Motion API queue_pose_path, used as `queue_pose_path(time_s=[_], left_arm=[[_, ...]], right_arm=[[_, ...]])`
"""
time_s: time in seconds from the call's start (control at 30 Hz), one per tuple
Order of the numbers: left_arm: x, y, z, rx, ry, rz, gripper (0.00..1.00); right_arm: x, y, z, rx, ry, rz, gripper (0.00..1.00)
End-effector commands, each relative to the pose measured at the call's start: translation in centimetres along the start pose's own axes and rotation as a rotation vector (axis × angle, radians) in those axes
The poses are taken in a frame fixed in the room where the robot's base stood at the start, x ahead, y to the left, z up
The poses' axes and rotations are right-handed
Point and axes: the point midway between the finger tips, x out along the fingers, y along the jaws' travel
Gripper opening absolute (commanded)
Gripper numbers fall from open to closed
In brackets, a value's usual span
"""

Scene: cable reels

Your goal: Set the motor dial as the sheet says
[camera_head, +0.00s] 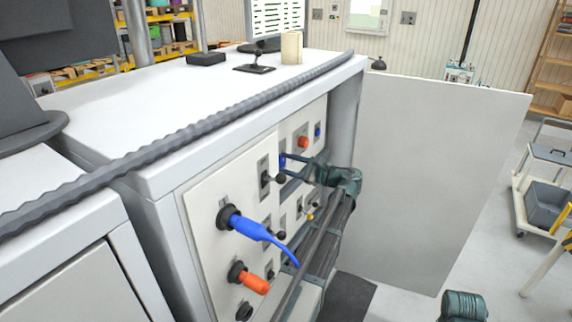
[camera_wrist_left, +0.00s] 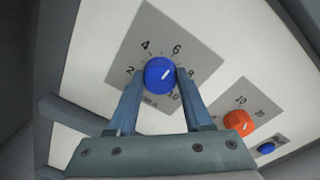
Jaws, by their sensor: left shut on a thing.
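A blue dial (camera_wrist_left: 158,75) with a white pointer line sits on a grey scale plate (camera_wrist_left: 194,52) marked with numbers including 2, 4, 6, 8 and 10. The pointer line slants to the upper right, toward the side of the 8. My left gripper (camera_wrist_left: 155,88) is shut on this dial, one finger on each side. In the head view my left gripper (camera_head: 290,161) reaches the same blue dial (camera_head: 282,161) on the cabinet front. A framed sheet (camera_head: 369,15) hangs on the far wall, too small to read. My right gripper's fingers are not seen.
An orange dial (camera_wrist_left: 238,123) and a blue button (camera_wrist_left: 265,148) lie beside the held dial. A grey door panel (camera_head: 430,170) stands open at right.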

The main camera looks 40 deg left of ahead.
Motion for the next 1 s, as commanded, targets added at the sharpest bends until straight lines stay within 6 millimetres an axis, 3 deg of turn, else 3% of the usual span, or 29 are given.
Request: queue_pose_path(time_s=[0.07, 0.1, 0.27, 0.67, 1.0], left_arm=[[-0.1, 0.1, -0.1, -0.001, 0.003, 0.004, 0.0], [-0.1, 0.1, -0.1, -0.001, 0.003, 0.004, 0.52], [0.0, 0.1, -0.1, -0.001, 0.002, 0.003, 0.8], [-0.8, 0.0, 0.0, -0.001, 0.001, 0.0, 0.8], [-7.8, -0.1, -0.1, -0.001, 0.004, -0.002, 0.8]], right_arm=[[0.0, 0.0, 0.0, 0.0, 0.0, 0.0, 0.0], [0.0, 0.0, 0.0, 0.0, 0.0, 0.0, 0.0], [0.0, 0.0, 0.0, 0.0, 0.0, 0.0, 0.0], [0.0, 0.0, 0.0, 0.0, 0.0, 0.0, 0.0], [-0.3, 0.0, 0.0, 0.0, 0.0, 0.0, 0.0]])
